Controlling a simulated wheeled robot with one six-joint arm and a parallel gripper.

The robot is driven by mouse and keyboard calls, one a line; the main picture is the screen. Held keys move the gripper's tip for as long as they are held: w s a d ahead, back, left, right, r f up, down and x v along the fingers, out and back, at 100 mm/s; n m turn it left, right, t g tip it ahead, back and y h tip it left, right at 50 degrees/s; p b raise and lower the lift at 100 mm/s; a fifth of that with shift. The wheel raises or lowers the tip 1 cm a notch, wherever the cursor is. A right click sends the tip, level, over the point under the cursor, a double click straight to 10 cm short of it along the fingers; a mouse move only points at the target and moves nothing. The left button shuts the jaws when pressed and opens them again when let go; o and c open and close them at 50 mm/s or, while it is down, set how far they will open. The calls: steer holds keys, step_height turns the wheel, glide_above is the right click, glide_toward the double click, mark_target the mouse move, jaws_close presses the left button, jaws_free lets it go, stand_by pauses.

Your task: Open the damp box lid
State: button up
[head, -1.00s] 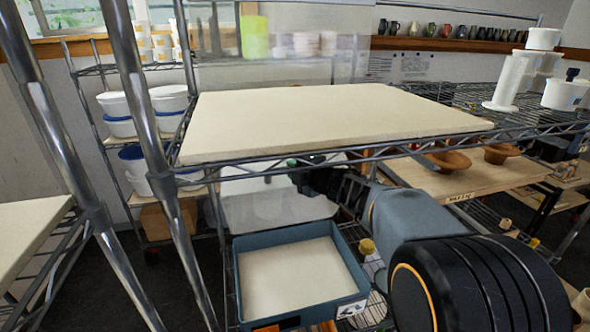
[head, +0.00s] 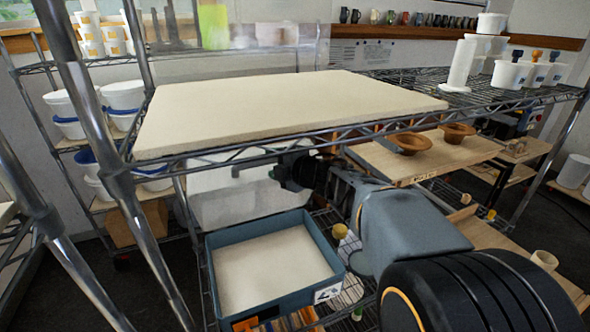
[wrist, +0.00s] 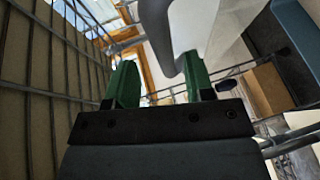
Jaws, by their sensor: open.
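The damp box (head: 330,245) is a blue-grey open tray with a pale slab inside, on the lower wire shelf. Its whitish lid (head: 225,200) stands raised behind it, leaving the inside in plain view. My gripper (head: 277,172) is near the lid's upper edge, under the upper shelf. In the wrist view my green fingers (wrist: 162,82) are apart, with a grey curved handle (wrist: 178,35) between and above them. I cannot tell whether they touch it. The pale lid (wrist: 232,50) shows to the right of the handle.
A pale board (head: 290,105) lies on the wire shelf (head: 380,130) just above my gripper and arm. White tubs (head: 125,95) stand on a rack at left. Brown bowls (head: 410,142) sit on a wooden board at right. A metal post (head: 120,190) rises at front left.

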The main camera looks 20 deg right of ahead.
steer(key=v, duration=0.8)
steer(key=shift+s+r+b, duration=0.15)
steer(key=shift+s+b, duration=0.15)
steer(key=shift+b, duration=0.05)
steer(key=shift+d, duration=0.1)
